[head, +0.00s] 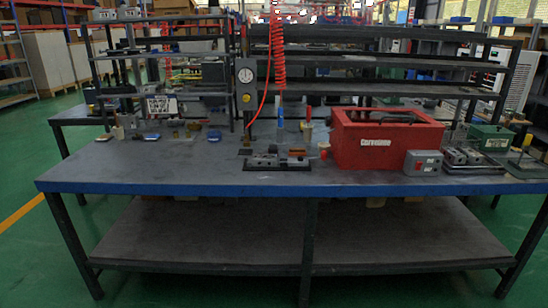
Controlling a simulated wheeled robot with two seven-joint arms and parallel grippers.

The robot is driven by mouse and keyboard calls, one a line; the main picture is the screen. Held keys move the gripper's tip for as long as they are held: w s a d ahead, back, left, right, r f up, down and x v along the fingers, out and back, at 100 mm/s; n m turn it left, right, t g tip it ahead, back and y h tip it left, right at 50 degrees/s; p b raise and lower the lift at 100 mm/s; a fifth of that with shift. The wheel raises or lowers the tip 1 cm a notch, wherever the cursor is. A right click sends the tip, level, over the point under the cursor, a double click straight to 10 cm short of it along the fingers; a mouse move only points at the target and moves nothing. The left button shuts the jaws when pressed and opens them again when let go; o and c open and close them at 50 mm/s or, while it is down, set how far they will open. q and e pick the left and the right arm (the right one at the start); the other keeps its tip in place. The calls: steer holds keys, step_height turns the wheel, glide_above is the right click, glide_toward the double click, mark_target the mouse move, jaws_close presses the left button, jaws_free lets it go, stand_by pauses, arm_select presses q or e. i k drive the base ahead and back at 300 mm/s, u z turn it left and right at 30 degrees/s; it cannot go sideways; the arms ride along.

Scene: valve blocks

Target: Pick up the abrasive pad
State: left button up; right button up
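No abrasive pad can be clearly made out in the head view. Several small items lie on the left part of the blue-edged workbench (215,168), including a flat pale piece (104,138), a flat bluish piece (152,136) and a grey piece (214,135). They are too small to tell whether one is the pad. A grey valve block (265,160) sits on a dark plate near the bench's middle, with a small orange-brown piece (298,153) beside it. Neither of my grippers is in view.
A red open box (375,155) stands right of the middle, with a grey switch box (423,163) in front. More valve blocks (470,158) and a green box (490,138) are at the right. A red coiled hose (278,45) hangs above. The bench's front left is clear.

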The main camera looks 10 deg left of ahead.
mark_target(273, 148)
steer(key=z, duration=0.55)
steer(key=i, duration=1.65)
steer(key=u, duration=0.6)
